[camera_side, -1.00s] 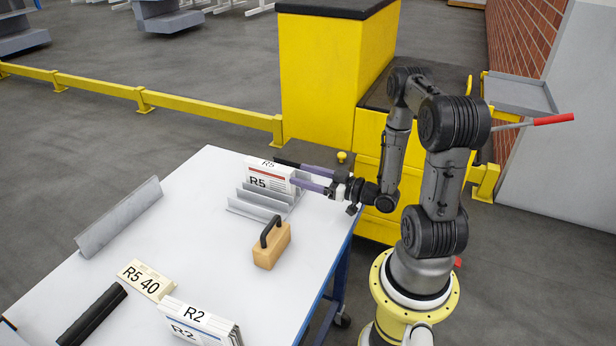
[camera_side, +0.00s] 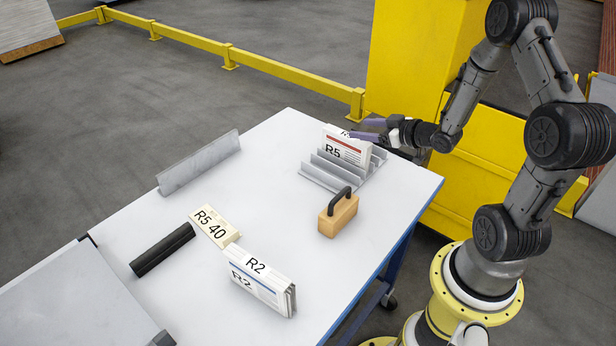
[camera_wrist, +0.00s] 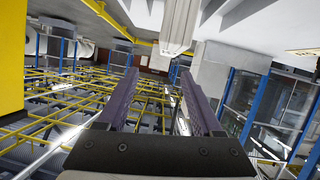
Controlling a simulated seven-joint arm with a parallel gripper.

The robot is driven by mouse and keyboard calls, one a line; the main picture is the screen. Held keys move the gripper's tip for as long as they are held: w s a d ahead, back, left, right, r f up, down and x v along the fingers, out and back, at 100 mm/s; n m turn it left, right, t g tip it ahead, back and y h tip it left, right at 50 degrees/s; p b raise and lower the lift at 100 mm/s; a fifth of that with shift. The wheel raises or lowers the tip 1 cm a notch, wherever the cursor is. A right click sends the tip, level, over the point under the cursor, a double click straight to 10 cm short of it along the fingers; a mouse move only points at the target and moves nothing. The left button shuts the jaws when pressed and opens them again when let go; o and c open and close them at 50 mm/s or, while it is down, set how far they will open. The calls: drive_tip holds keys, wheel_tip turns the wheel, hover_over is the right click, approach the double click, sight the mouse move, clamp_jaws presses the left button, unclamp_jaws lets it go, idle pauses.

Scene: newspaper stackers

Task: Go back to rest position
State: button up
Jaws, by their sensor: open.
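My gripper (camera_side: 360,130) is at the far right of the white table, beside the upper right end of the R5 newspaper stack (camera_side: 346,152). The R5 stack stands upright in a grey slotted rack (camera_side: 327,179). In the wrist view my gripper (camera_wrist: 162,82) has its two purple fingers wide apart with nothing held between them. A pale ribbed block, likely the stack's end (camera_wrist: 180,22), shows beyond the fingertips. In the side view the fingers overlap the stack's edge, and I cannot tell if they touch it.
A wooden block with a black handle (camera_side: 338,215) stands in front of the rack. An R2 stack (camera_side: 262,282), an R5 40 card (camera_side: 214,226), a black bar (camera_side: 162,250) and a grey angled plate (camera_side: 199,163) are on the table. A yellow cabinet (camera_side: 420,60) stands behind my arm.

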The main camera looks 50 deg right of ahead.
drive_tip(key=s+a+r+g+h, duration=0.1)
drive_tip(key=s+a+r+g, duration=0.1)
drive_tip(key=a+r, duration=0.35)
drive_tip(key=s+a+r+g+h, duration=0.1)
drive_tip(key=s+a+r+g, duration=0.2)
drive_tip(key=r, duration=0.5)
drive_tip(key=s+a+r+g+y, duration=0.1)
drive_tip(key=s+a, duration=0.5)
drive_tip(key=s, duration=0.2)
drive_tip(key=s+a+r+g+y, duration=0.1)
drive_tip(key=s+a+g+y, duration=0.1)
drive_tip(key=s+a, duration=0.4)
drive_tip(key=s, duration=0.3)
drive_tip(key=shift+r, duration=0.2)
drive_tip(key=shift+s, duration=0.1)
